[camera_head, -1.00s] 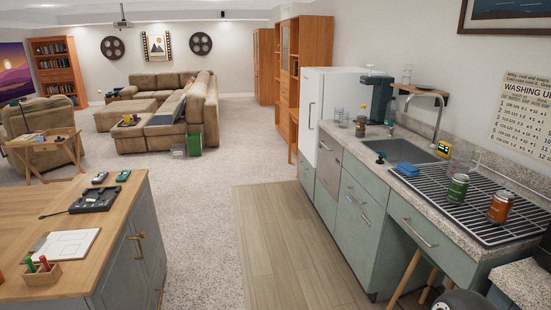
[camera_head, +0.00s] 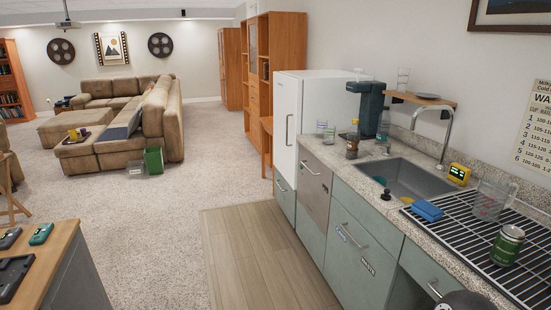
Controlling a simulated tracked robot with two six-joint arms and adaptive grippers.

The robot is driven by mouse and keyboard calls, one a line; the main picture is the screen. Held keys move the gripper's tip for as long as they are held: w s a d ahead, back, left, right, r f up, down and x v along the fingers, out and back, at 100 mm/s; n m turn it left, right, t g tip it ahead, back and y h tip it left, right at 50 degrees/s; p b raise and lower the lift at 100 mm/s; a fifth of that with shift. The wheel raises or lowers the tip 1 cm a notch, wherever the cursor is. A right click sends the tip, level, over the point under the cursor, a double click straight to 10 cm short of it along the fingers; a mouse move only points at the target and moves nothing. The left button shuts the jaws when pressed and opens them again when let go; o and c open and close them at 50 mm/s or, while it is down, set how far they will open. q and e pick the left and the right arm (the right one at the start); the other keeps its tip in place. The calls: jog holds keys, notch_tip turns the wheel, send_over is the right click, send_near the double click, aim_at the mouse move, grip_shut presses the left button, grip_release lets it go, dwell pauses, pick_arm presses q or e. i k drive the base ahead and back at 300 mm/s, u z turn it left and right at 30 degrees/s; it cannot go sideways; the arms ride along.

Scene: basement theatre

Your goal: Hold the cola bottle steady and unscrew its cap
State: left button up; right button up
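A small dark brown bottle (camera_head: 352,147) stands upright on the counter to the left of the sink, near the white fridge. It may be the cola bottle, but it is too small to read a label or make out its cap clearly.
Clear glasses (camera_head: 328,134) stand beside the bottle, and a dark dispenser (camera_head: 372,108) is behind it. The sink (camera_head: 408,178), blue sponge (camera_head: 427,210), glass jug (camera_head: 489,202) and green can (camera_head: 507,245) are to the right. The wooden floor (camera_head: 262,260) is clear.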

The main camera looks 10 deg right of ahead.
aim_at(354, 132)
jog(key=z, duration=0.15)
jog(key=i, duration=2.65)
jog(key=z, duration=0.2)
